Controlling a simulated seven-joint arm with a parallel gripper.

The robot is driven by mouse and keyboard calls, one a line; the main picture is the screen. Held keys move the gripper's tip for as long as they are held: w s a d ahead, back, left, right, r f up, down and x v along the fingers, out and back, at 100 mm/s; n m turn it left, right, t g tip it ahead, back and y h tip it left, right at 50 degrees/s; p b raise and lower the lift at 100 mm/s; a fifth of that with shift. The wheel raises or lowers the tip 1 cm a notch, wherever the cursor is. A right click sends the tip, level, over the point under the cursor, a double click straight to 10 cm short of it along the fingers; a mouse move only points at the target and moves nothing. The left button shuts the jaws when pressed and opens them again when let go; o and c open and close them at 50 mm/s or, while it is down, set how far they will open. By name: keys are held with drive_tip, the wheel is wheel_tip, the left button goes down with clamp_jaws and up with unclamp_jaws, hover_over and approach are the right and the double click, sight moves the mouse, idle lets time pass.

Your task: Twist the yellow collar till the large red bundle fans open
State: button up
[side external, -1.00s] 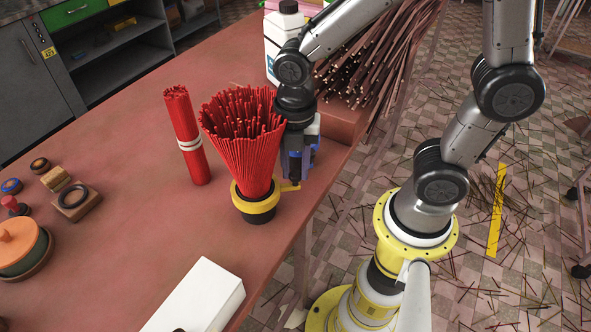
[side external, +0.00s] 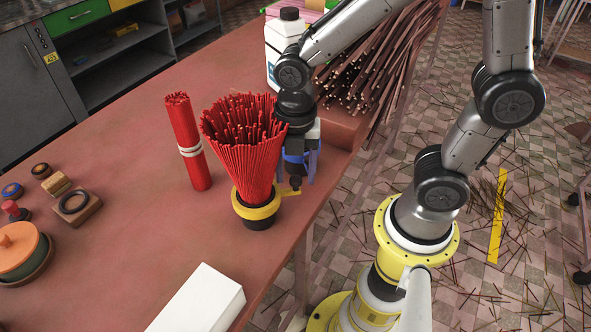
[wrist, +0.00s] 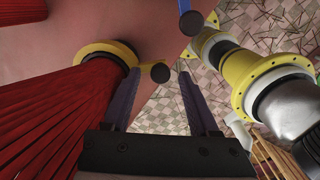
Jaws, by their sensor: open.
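The large red bundle (side external: 243,140) stands upright in a dark round base, its sticks flared wide at the top. The yellow collar (side external: 252,211) rings its foot, with a short arm ending in a dark knob (side external: 295,183) on the right. The collar also shows in the wrist view (wrist: 92,48), where the flared sticks fill the left side. My gripper (side external: 298,176) points down just right of the bundle, over the knob. Its fingers are spread, and in the wrist view the knob (wrist: 160,72) appears between the fingertips. I cannot tell whether either finger touches it.
A thinner red bundle (side external: 186,140) with a white band stands left. A white block (side external: 205,300) lies in front. Wooden pieces and a lidded orange pot (side external: 20,250) sit far left. A white jug (side external: 282,45) and brown sticks (side external: 375,70) are behind. The middle left table is clear.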

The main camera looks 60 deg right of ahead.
sight(295, 179)
wheel_tip(295, 179, up, 14)
idle(0.6)
drive_tip(key=shift+d, duration=0.1)
drive_tip(key=s+d+m+t, duration=0.2)
drive_tip(key=s+d+m, duration=0.1)
drive_tip(key=m, duration=0.8)
drive_tip(key=s+d+f+m+t, duration=0.1)
drive_tip(key=s+d+m+t, duration=0.2)
drive_tip(key=m, duration=0.9)
drive_tip(key=shift+s+d+f+t, duration=0.25)
drive_tip(key=shift+s+f+t, duration=0.05)
drive_tip(key=shift+s, duration=0.95)
